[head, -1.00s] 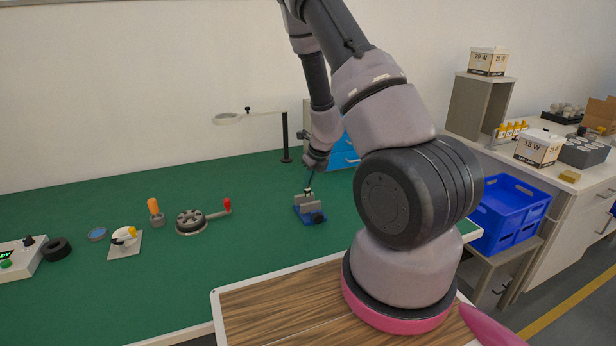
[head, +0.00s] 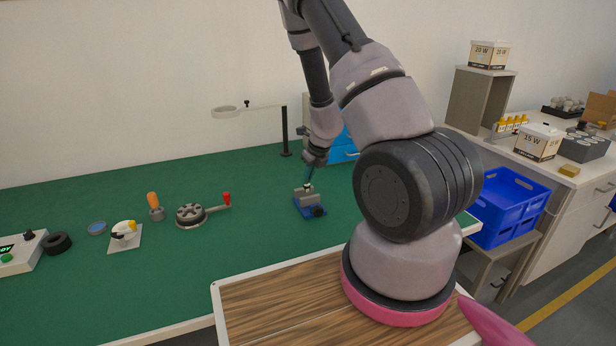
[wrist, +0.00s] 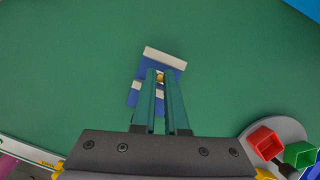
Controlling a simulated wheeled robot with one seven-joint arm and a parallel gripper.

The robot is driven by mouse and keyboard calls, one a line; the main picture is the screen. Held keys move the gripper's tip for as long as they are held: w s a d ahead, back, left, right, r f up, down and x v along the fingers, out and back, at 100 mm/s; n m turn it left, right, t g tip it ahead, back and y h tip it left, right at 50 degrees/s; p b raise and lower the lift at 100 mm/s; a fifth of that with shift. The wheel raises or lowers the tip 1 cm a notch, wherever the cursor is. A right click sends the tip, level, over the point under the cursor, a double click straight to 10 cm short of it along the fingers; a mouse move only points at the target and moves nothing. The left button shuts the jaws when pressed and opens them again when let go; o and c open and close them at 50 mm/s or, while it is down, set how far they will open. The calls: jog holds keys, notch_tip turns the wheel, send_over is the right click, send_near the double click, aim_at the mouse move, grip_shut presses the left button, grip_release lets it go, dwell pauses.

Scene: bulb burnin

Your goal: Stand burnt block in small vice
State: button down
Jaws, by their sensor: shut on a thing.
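The small vice (head: 311,210) has a blue base and pale grey jaws and stands on the green bench. In the wrist view the vice (wrist: 165,57) lies under my fingertips, one pale jaw beyond them and the other partly hidden behind them. My gripper (wrist: 160,80) points down at the vice, its two teal fingers shut on a small yellowish piece (wrist: 160,75), which I take for the burnt block. Most of the block is hidden by the fingers. In the head view my gripper (head: 308,184) is right above the jaws. I cannot tell whether the block touches the vice.
A magnifier on a black post (head: 285,132) stands behind the vice. To the left are a round fixture with a red-knobbed lever (head: 191,215), an orange-handled tool (head: 153,201) and a white plate (head: 125,240). Blue drawers (head: 343,149) stand behind my arm.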

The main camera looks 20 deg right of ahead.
aim_at(308, 186)
jog(key=shift+f, duration=1)
jog(key=shift+f, duration=0.95)
dwell(0.7)
dwell(0.4)
jog(key=c, duration=0.9)
grip_release()
jog(key=shift+o, duration=0.2)
jog(key=v, duration=1)
jog(key=shift+s+r, duration=0.15)
jog(key=shift+r, duration=0.2)
jog(key=shift+d, duration=0.1)
